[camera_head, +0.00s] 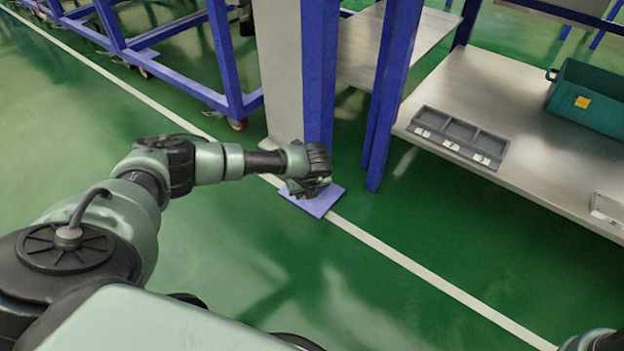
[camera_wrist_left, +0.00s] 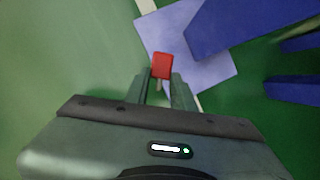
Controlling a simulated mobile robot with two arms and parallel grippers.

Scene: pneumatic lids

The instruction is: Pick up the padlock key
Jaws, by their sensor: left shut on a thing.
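The padlock key (camera_wrist_left: 162,66) shows in the left wrist view as a small red head with a thin shaft running down between the fingers. My left gripper (camera_wrist_left: 160,92) is shut on the shaft, and the red head sticks out past the fingertips. In the head view my left gripper (camera_head: 320,187) hangs in the air beside a blue post; the key cannot be made out there. My right gripper is not in view; only a bit of my right arm shows at the bottom right corner.
A blue post stands on a blue base plate (camera_head: 327,203) on the green floor, close to my left gripper. To the right, a metal shelf (camera_head: 560,180) holds a grey compartment tray (camera_head: 458,140) and a green crate (camera_head: 590,100). A blue wheeled frame (camera_head: 228,60) stands behind.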

